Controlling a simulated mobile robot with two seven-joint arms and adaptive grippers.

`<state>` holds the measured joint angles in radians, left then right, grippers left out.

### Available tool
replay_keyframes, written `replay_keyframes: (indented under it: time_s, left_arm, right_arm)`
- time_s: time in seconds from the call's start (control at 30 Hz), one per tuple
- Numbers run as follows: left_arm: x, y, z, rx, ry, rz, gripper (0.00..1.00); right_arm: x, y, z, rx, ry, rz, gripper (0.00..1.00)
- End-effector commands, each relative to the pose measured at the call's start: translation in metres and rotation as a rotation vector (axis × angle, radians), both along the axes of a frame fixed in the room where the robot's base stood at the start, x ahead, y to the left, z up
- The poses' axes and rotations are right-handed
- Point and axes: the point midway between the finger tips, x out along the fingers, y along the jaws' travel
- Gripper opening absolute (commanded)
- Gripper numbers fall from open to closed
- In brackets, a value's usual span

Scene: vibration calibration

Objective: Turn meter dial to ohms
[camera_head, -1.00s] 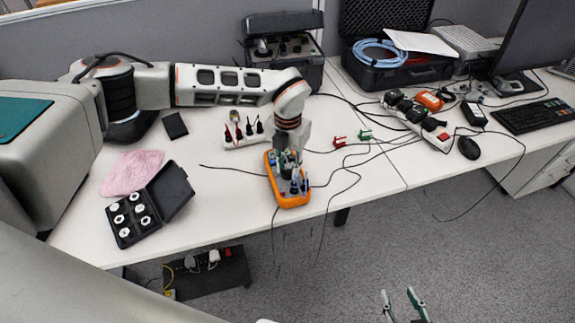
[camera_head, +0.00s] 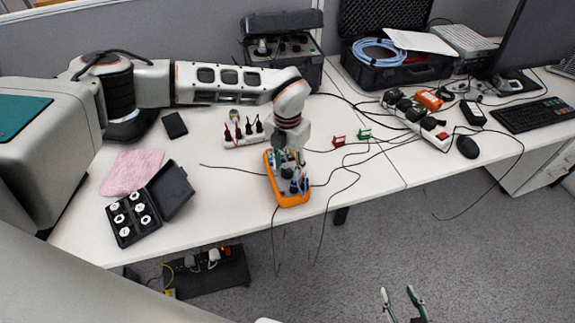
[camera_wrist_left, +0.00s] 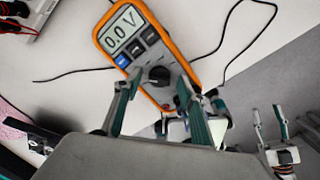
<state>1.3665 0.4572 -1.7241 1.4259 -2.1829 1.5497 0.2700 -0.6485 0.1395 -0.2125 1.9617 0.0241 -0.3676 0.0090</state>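The orange multimeter (camera_head: 290,200) lies on the white table near its front edge. In the left wrist view the meter (camera_wrist_left: 176,53) shows "0.0 V" on its display (camera_wrist_left: 122,29). Its dark round dial (camera_wrist_left: 159,76) sits below the buttons. My left gripper (camera_head: 291,178) is over the meter. In the left wrist view its two fingers (camera_wrist_left: 158,86) are apart, one on each side of the dial; contact with it cannot be told. The dial's markings are too small to read. My right gripper (camera_head: 403,299) is open and empty, low in front of the table; it also shows in the left wrist view (camera_wrist_left: 270,112).
A black case with white round pieces (camera_head: 130,217) and a pink cloth (camera_head: 132,171) lie left of the meter. A white strip with probes (camera_head: 244,138) is behind it. Black cables (camera_head: 345,185) run beside it. Red and green clips (camera_head: 339,141) lie to the right.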

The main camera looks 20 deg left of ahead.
Motion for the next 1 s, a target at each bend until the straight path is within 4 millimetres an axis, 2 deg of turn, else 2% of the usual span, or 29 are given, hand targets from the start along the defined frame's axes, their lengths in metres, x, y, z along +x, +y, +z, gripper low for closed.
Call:
replay_keyframes:
  time_s: [0.27, 0.37, 0.7, 0.83, 1.0]
  left_arm:
    - [0.000, 0.000, 0.007, 0.000, 0.000, 0.000, 0.41]
    - [0.001, 0.000, 0.021, 0.000, -0.003, 0.000, 0.41]
    - [0.001, 0.000, 0.088, 0.000, -0.003, -0.001, 0.41]
    - [0.001, 0.000, 0.107, 0.000, -0.002, -0.001, 0.41]
    - [0.000, 0.000, 0.118, 0.000, 0.000, 0.001, 0.41]
  right_arm:
    - [0.000, -0.001, -0.001, -0.004, 0.001, 0.001, 0.40]
    - [0.000, -0.001, 0.000, -0.002, 0.000, 0.000, 0.40]
    - [0.000, 0.000, 0.000, -0.001, 0.000, 0.001, 0.40]
    - [0.000, 0.000, 0.000, 0.000, 0.000, 0.000, 0.40]
    - [0.000, 0.000, 0.000, 0.000, 0.000, 0.000, 0.40]
